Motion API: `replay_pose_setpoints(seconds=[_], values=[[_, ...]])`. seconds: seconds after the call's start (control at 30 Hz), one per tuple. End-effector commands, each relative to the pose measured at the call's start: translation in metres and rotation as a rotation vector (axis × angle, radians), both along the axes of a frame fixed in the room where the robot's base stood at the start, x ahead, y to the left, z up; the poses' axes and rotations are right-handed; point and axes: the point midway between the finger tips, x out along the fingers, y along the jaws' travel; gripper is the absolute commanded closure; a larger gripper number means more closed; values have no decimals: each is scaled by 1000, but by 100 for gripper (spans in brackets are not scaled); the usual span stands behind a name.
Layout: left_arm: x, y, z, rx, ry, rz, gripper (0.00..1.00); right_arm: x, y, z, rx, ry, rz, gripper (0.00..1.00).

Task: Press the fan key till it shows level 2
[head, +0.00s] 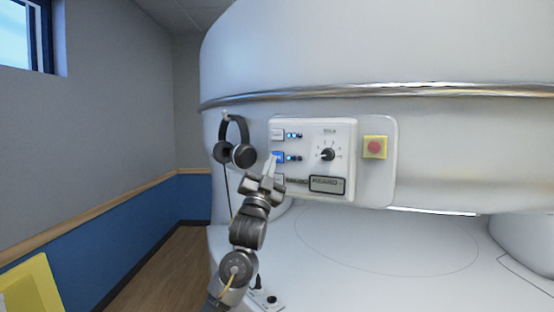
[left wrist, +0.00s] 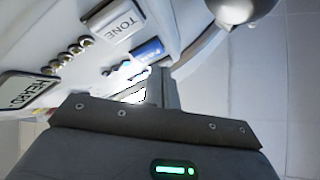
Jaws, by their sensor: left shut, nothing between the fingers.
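A white control panel (head: 350,133) is on the white machine's front. A column of keys runs down its left side. The middle key (head: 278,156) is blue, with a short row of small lamps (head: 294,158) beside it; how many are lit is too small to tell. I cannot read its label. In the left wrist view the blue key (left wrist: 147,49) lies beside a white key marked TONE (left wrist: 118,22). My left gripper (head: 273,163) is shut and empty, its tips at the blue key's lower left edge. Whether they touch it I cannot tell. My right gripper is out of view.
Headphones (head: 236,148) hang just left of the panel, with a cord below. A black knob (head: 327,154) and a red button on a yellow plate (head: 375,147) are to the right. A nameplate (head: 327,185) is below the knob. The white surface below the panel is mostly clear.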

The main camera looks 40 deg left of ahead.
Motion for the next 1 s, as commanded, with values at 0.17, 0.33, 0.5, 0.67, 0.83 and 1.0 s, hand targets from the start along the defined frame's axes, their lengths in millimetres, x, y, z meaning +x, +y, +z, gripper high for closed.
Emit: replay_pose_setpoints(seconds=[0.17, 0.33, 0.5, 0.67, 0.83, 1.0], values=[[0, 0, 0, 0, 0, 0, 100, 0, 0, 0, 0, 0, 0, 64], [-5, -1, 0, 1, -2, 0, 100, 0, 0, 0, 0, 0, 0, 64], [-21, -4, 0, 1, -1, -1, 100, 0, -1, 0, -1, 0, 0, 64], [-36, -7, 0, 0, -2, -1, 100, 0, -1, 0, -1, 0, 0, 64], [-47, -10, 0, 0, -1, -1, 100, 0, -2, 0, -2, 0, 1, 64], [-49, -10, 0, -1, 0, -1, 100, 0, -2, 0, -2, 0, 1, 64]])
